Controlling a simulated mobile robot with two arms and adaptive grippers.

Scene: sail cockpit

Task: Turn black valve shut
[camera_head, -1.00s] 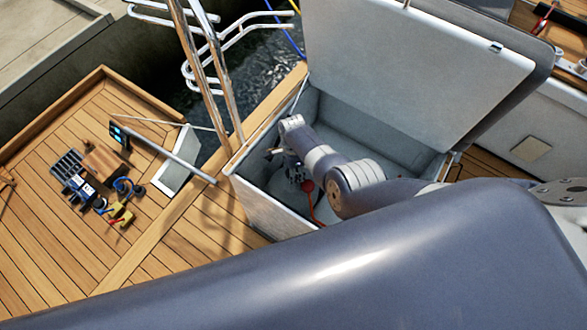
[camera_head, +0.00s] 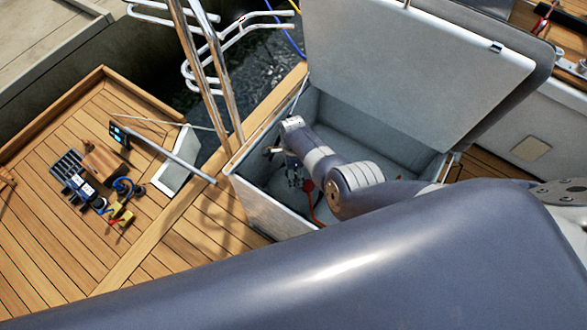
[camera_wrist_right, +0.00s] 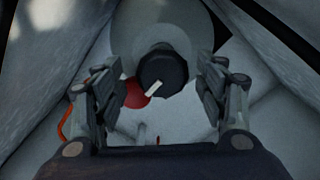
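The black valve knob (camera_wrist_right: 162,72) shows in the right wrist view, round and dark, with a pale bar across its lower part. My right gripper (camera_wrist_right: 166,92) is open, with one finger on each side of the knob and gaps to both. A red round part (camera_wrist_right: 137,95) sits just left of and below the knob. In the head view my right gripper (camera_head: 288,172) reaches down into the open white locker (camera_head: 262,207); the knob cannot be made out there. My left gripper does not show.
The locker's raised lid (camera_head: 415,60) stands behind my arm, and its walls are close around the gripper. An orange-red hose (camera_head: 314,205) runs inside. Metal rails (camera_head: 205,70) stand left of the locker. Tools (camera_head: 100,180) lie on the wooden deck (camera_head: 60,240).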

